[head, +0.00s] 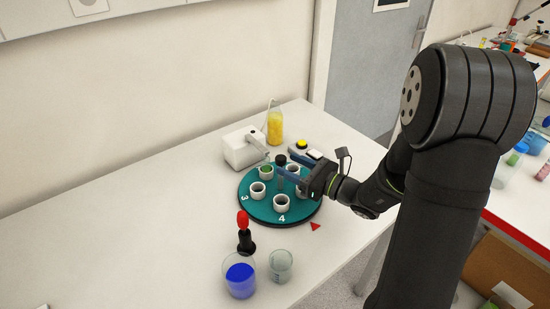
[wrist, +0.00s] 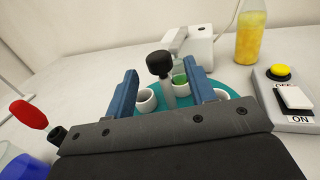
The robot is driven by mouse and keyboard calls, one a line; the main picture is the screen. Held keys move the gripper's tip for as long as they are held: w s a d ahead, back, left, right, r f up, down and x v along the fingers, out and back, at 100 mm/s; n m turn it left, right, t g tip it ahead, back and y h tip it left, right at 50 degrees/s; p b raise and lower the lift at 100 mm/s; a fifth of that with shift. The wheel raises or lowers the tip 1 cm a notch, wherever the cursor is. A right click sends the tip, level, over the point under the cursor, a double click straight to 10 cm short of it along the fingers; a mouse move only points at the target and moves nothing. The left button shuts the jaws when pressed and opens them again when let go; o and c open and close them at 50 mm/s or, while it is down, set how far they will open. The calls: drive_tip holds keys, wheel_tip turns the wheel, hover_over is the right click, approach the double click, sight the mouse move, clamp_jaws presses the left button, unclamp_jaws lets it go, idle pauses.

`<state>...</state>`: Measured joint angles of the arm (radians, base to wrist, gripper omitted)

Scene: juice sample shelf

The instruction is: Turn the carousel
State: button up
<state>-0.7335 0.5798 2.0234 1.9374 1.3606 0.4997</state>
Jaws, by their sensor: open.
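The carousel is a round teal disc (head: 262,205) on the table, with white cups around it and the numbers 3 and 4 showing on its rim. It also shows in the wrist view (wrist: 236,97). A grey post with a black knob (head: 281,160) stands near its middle; the knob is clear in the wrist view (wrist: 159,64). One cup (head: 266,172) has green inside. My gripper (head: 284,172) is over the disc, open, with blue fingers. In the wrist view the knob and post appear between the fingers (wrist: 163,88); I cannot tell whether they touch.
A white dispenser (head: 243,147) and a yellow juice bottle (head: 275,127) stand behind the disc. A switch box with a yellow button (wrist: 280,71) is to the right. A red-topped black handle (head: 243,230), a blue-filled beaker (head: 240,279) and a clear beaker (head: 281,267) stand in front. The table's left is clear.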

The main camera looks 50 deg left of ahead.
drive_tip(key=x, duration=0.6)
clamp_jaws()
